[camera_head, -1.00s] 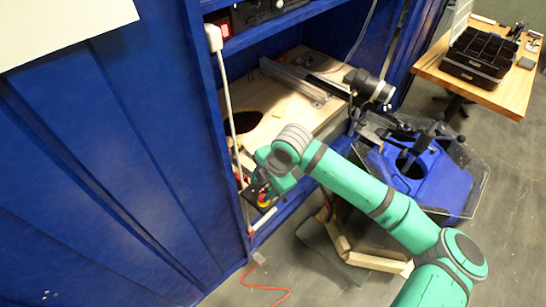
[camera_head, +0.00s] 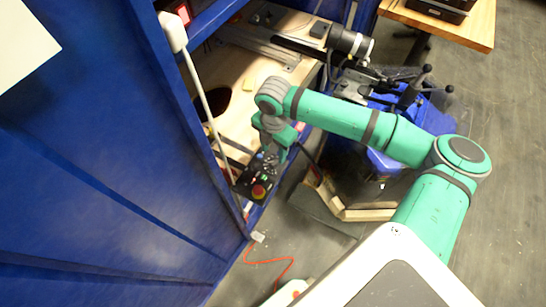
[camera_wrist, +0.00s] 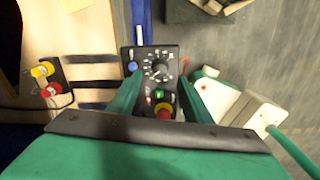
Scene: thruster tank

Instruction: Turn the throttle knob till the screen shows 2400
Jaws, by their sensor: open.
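The black control box (camera_wrist: 148,82) carries a round dark knob (camera_wrist: 158,70) with white marks around it, a blue button (camera_wrist: 132,67) and a red mushroom button (camera_wrist: 164,112). The same box shows in the head view (camera_head: 250,187), low at the cabinet's front edge, with the red button on top. My gripper (camera_wrist: 158,88) is open and empty. Its two green fingers lie left and right of the box's lower part in the wrist view, with the knob ahead between them. Contact cannot be told. No readable number shows in either view.
A box with a red patch (camera_head: 183,13) sits on the upper shelf, too small to read. A white post (camera_head: 205,95) stands left of the control box. Yellow and red connectors (camera_wrist: 45,80) lie left of it. Blue cabinet walls (camera_head: 90,130) close the left.

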